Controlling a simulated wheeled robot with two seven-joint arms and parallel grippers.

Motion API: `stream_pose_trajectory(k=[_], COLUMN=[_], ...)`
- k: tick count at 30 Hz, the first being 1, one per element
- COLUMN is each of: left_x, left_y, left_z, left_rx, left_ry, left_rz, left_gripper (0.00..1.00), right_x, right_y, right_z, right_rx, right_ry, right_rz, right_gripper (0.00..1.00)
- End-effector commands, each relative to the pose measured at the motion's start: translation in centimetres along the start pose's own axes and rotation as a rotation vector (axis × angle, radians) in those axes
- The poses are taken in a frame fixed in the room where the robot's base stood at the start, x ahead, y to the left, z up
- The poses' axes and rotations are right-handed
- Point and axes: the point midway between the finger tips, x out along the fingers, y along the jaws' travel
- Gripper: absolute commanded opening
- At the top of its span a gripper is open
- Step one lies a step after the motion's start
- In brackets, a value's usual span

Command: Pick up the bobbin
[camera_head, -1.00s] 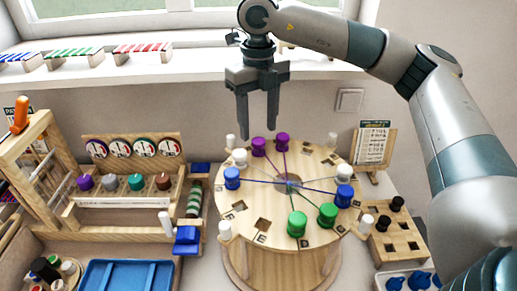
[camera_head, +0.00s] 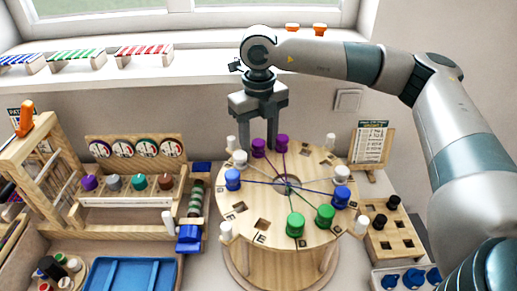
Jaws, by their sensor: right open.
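Several bobbins stand on a round wooden board (camera_head: 236,222): a left purple one (camera_head: 258,147), a right purple one (camera_head: 282,143), two white ones (camera_head: 240,159) (camera_head: 342,173), two blue ones (camera_head: 232,180) (camera_head: 340,197) and two green ones (camera_head: 295,225) (camera_head: 325,216). The frames do not show which is the task's bobbin. My right gripper (camera_head: 259,146) points down, open, at the board's far edge. Its fingers appear on either side of the left purple bobbin; I cannot tell whether they touch it. My left gripper is out of view.
White pegs (camera_head: 226,231) stand around the board's edge, and threads cross its top. A wooden rack with coloured knobs (camera_head: 130,201) and a blue tray (camera_head: 130,274) are at left. A block with black bobbins (camera_head: 392,240) and a card stand (camera_head: 371,143) are at right.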

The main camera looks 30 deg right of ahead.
Motion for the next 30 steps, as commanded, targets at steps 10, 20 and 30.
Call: stream_pose_trajectory(k=[10,20,30], left_x=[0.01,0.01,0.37], left_y=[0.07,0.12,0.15], left_z=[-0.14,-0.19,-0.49], left_rx=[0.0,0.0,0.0], left_ry=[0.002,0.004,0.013], left_rz=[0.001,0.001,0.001], left_gripper=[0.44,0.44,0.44], right_x=[-0.04,-0.06,-0.6], right_y=[0.01,0.01,0.04], right_z=[0.0,0.01,0.05], right_rx=[0.0,0.0,0.0], right_ry=[0.0,0.0,-0.001], right_rz=[0.0,0.0,0.001], right_gripper=[0.46,0.03,0.03])
